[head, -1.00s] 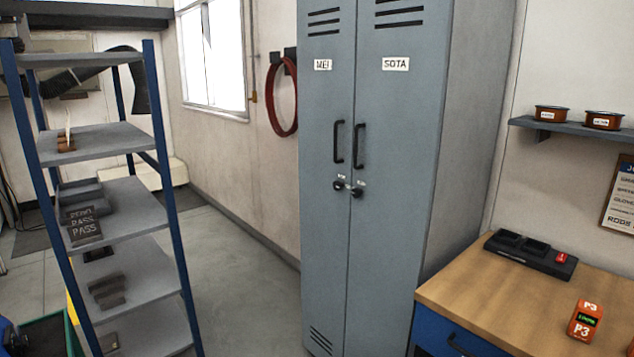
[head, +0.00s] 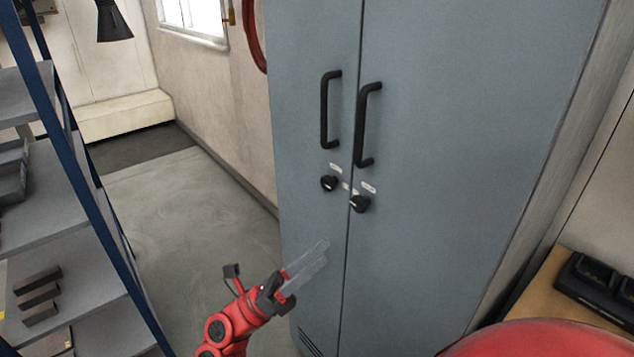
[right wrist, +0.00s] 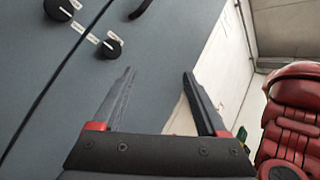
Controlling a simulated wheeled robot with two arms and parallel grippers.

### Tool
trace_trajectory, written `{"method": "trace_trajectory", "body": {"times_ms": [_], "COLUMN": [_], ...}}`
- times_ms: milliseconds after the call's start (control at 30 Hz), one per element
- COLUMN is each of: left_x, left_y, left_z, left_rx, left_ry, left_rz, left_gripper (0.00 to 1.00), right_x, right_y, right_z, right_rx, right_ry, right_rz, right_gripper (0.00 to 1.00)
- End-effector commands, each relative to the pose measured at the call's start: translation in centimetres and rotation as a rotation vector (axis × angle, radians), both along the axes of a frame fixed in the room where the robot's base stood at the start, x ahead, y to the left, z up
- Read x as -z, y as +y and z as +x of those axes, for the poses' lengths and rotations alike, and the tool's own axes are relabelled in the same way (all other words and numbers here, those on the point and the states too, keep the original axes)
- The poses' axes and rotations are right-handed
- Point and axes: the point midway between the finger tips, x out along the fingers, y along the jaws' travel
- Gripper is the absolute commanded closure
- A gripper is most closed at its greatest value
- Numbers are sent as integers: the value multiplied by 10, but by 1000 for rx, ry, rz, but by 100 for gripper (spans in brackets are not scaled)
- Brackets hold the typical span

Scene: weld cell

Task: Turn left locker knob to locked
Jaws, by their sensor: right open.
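The left locker knob (head: 328,183) is a black round knob on the left door of the grey-blue locker (head: 450,130). It also shows at the top left of the right wrist view (right wrist: 60,9). Its small label is too blurred to read, and I cannot tell its setting. The right knob (head: 360,204) sits beside it across the door seam, and shows in the right wrist view (right wrist: 112,47). My right gripper (head: 318,254) is open and empty, below both knobs and apart from them. Its fingers (right wrist: 158,74) are spread in the right wrist view. My left gripper is not in view.
Two black door handles (head: 330,110) stand out just above the knobs. A shelf rack (head: 70,220) with blue posts is on the left. A wooden bench (head: 538,300) with a black charger is at the right. The floor between rack and locker is clear.

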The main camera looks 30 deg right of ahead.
Motion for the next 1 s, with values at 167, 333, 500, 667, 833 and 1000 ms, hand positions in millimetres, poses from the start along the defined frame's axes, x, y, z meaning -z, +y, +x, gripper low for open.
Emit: {"method": "trace_trajectory", "body": {"times_ms": [167,333,500,667,833,1000], "left_x": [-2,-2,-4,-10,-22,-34], "left_y": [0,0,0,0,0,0], "left_z": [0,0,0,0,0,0], "left_rx": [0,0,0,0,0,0], "left_ry": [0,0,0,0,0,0], "left_rz": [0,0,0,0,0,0], "left_gripper": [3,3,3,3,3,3], "right_x": [-18,-29,-35,-36,-37,-37], "right_y": [17,48,61,43,4,-37], "right_z": [62,101,116,117,119,123], "right_rx": [-283,-450,-510,-510,-506,-507], "right_ry": [-334,-527,-598,-605,-603,-599], "right_rz": [329,530,607,612,609,608], "right_gripper": [24,24,24,24,24,24]}}
